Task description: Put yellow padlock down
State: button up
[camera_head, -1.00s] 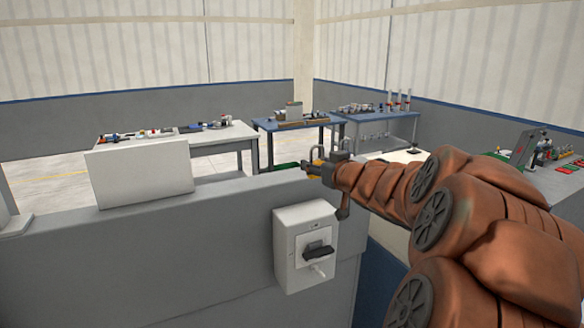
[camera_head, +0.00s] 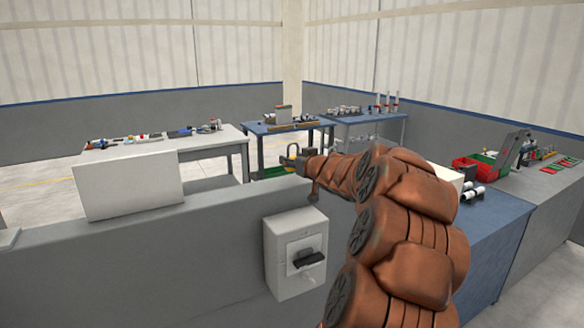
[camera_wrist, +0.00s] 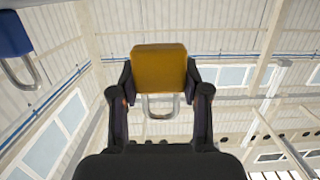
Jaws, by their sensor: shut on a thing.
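The yellow padlock (camera_wrist: 159,70) is between the two fingers of my gripper (camera_wrist: 160,95) in the wrist view. Its metal shackle shows below the body, toward my palm. In the head view my gripper (camera_head: 293,161) is small and dark, at the end of my arm above the far edge of the grey wall. The padlock is too small to make out clearly there. Open air, the walls and the roof show behind it in the wrist view.
A grey switch box (camera_head: 295,253) with a dark handle is on the grey wall (camera_head: 170,270). A blue thing with a metal loop, like a padlock (camera_wrist: 13,36), shows top left in the wrist view. A white table (camera_head: 205,143) and a blue table (camera_head: 262,128) stand behind.

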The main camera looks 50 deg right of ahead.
aim_at(292, 180)
jog(key=shift+w+d, duration=0.4)
jog(key=shift+w, duration=0.15)
jog(key=shift+w+d+f, duration=0.1)
jog(key=shift+w+f, duration=0.05)
jog(key=shift+f, duration=1.6)
jog(key=shift+f, duration=0.15)
jog(key=o, duration=1.2)
jog(key=shift+s+r, duration=0.2)
jog(key=b+v, duration=0.2)
jog(key=v, duration=0.9)
jog(key=shift+s+a, duration=0.25)
jog(key=shift+s, duration=0.1)
